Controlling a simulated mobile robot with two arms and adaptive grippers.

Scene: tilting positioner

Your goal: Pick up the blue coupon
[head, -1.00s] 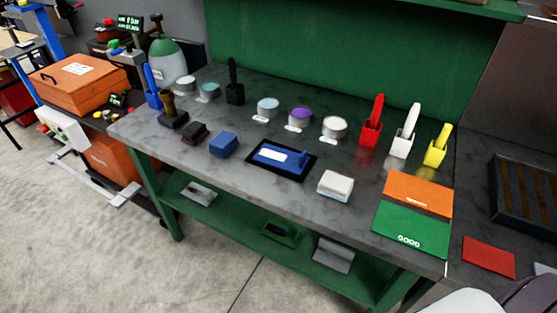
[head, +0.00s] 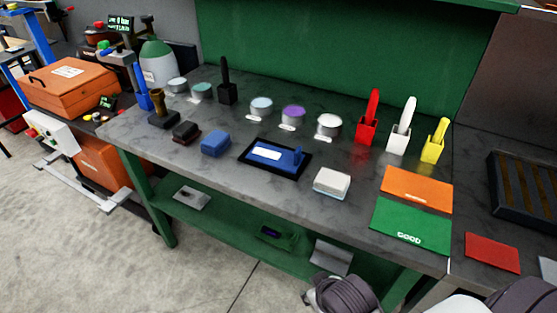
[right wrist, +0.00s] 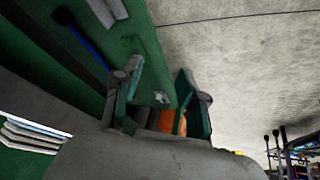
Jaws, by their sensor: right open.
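I cannot pick out a blue coupon for certain. In the head view a red flat plate (head: 492,252) lies on the bench at the right, and a pale grey-blue plate (head: 548,270) is cut off by the right edge beside it. Other blue things are a blue block (head: 215,144) and a blue piece with a white label and a raised handle on a black mat (head: 275,156). My right gripper (right wrist: 160,98) is open and empty in the right wrist view, near the bench's green frame. My left gripper is not in view.
A grey bench top (head: 340,222) holds several small tubs, a white block (head: 332,182), and orange (head: 417,188) and green (head: 411,225) mats. Red, white and yellow holders stand behind. A dark slatted tray (head: 527,192) is at the right. A green lower shelf (head: 235,225) runs beneath.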

